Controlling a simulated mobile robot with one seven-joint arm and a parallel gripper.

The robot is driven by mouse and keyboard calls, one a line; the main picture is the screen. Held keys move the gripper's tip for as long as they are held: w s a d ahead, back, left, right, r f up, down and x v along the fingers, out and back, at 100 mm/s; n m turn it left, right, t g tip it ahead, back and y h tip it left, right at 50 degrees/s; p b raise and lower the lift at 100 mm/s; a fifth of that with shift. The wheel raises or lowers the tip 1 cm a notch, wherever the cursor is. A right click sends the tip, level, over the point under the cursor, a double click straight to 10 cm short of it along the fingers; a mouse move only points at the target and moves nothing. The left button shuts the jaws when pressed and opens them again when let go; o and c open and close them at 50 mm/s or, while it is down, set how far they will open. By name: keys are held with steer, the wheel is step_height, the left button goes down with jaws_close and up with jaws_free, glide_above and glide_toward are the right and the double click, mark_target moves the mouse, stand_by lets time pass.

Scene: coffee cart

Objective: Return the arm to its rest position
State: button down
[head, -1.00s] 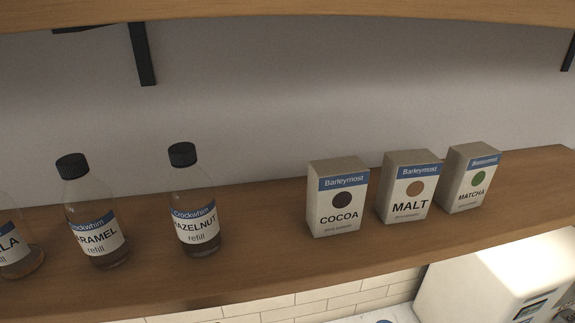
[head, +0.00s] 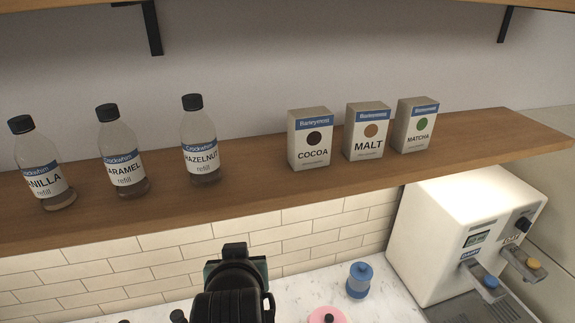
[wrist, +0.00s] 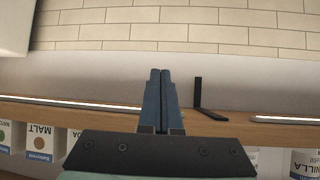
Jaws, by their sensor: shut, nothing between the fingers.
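My gripper shows in the wrist view (wrist: 160,102), its two blue fingers pressed together with nothing between them. In the wrist view it points towards the tiled wall and the underside of a shelf. In the head view the dark end of my arm (head: 236,285) rises at the bottom middle, in front of the tiled wall and below the shelf; the fingertips cannot be made out there.
A wooden shelf (head: 255,200) holds refill bottles of vanilla (head: 45,178), caramel (head: 122,165) and hazelnut (head: 201,150), and boxes of cocoa (head: 311,145), malt (head: 367,135) and matcha (head: 415,128). Below, a blue jar (head: 360,280), a pink item (head: 327,315) and a white machine (head: 440,235) stand on the counter.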

steer(key=s+d+r+m+t+h, duration=0.1)
steer(key=d+r+t, duration=0.25)
steer(key=r, duration=0.55)
steer(key=d+r+m+t+h, duration=0.1)
steer(key=d+r+t, duration=0.3)
steer(key=r, duration=0.6)
steer(key=s+r+t+b, duration=0.3)
steer(key=s+b, duration=0.3)
steer(key=b, duration=0.2)
steer(key=s+r+t+b, duration=0.3)
steer(key=s+t+b, duration=0.3)
steer(key=b, duration=0.3)
steer(key=shift+s+d+r, duration=0.2)
steer(key=shift+s+r, duration=0.1)
steer(key=shift+s, duration=0.1)
steer(key=shift+s+f, duration=0.1)
